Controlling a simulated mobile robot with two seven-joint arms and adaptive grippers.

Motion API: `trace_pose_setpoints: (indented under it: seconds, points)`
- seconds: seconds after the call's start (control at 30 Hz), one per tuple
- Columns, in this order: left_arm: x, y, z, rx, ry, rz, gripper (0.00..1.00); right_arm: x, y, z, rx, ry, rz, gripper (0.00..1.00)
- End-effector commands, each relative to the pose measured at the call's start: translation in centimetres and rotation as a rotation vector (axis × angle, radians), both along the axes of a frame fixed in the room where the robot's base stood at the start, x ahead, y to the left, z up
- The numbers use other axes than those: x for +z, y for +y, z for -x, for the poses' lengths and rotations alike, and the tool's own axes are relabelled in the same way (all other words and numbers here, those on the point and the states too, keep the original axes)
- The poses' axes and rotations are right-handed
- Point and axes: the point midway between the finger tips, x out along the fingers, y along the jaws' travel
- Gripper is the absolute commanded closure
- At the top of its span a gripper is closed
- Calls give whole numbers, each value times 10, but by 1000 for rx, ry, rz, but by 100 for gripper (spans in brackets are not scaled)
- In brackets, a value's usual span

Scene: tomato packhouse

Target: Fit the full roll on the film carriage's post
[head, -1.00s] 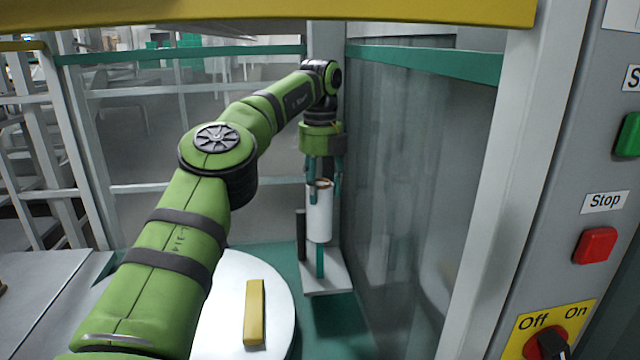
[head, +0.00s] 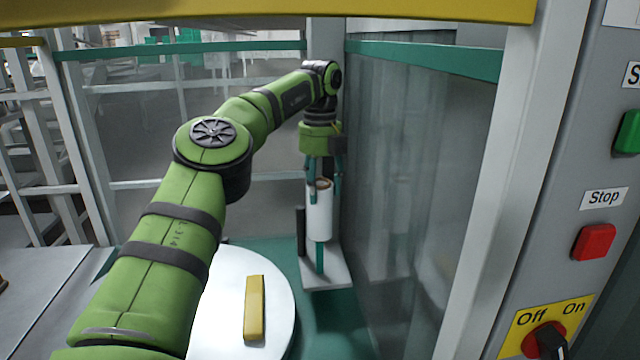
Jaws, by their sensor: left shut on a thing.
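My left gripper (head: 324,185) points down and is shut on the upper end of the white film roll (head: 318,217), with a teal finger on either side. The roll is upright, and its brown core shows at the top. The film carriage (head: 325,274) is a light grey base with a dark upright bar beside the roll. Its teal post (head: 320,258) shows below the roll's lower end. The roll is in line above the post's visible part; whether the post runs inside the core is hidden. My right gripper is not in view.
A round white turntable (head: 272,318) with a yellow block (head: 254,308) lies in front of the carriage. A clear panel (head: 415,190) stands close on the right. The control panel has a red stop button (head: 594,242) and an off/on switch (head: 549,342).

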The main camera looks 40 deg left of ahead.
Motion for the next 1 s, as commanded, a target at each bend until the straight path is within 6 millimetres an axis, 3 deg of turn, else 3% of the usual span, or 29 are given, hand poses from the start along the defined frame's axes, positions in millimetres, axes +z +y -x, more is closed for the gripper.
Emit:
trace_pose_setpoints:
  seconds: [1.0]
  points:
    - [-33,1,0,1,-2,2,70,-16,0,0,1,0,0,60]
